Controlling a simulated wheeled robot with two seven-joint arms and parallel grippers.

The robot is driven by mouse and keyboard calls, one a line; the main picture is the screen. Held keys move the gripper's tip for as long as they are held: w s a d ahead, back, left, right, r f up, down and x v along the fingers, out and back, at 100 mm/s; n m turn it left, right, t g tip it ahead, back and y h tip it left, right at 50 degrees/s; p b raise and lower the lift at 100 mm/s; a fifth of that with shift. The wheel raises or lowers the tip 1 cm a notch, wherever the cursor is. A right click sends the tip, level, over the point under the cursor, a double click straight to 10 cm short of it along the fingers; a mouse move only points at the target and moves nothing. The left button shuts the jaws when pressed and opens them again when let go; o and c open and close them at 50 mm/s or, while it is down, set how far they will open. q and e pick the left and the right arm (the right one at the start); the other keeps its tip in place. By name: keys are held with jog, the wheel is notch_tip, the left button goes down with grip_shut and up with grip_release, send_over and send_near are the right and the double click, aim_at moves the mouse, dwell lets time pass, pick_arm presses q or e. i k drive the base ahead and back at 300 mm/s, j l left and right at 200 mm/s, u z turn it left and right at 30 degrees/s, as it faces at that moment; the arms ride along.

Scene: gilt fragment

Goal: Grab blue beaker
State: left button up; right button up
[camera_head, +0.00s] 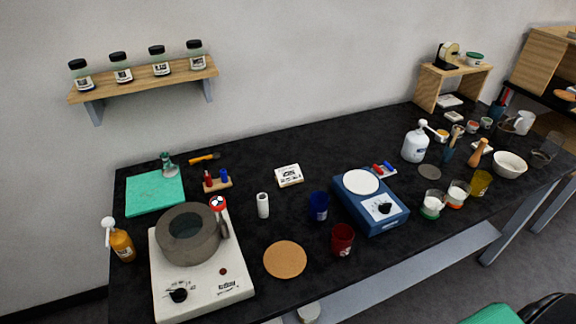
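The blue beaker (319,206) stands upright on the black table (240,235), near the middle. It is dark blue and looks see-through. It stands just left of the blue device with a round white plate (370,200) and behind the dark red beaker (342,239). A white cylinder (263,205) stands to its left. Neither of my grippers shows in the head view, and nothing is touching the beaker.
A round cork mat (285,260) lies front left of the beaker. A hotplate (203,288) with a grey round vessel (187,235) stands further left. A small white box (289,175) lies behind. Several glasses and bottles crowd the right side.

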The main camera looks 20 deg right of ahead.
aim_at(319, 200)
jog(key=l+u, duration=0.15)
jog(key=l, duration=1.25)
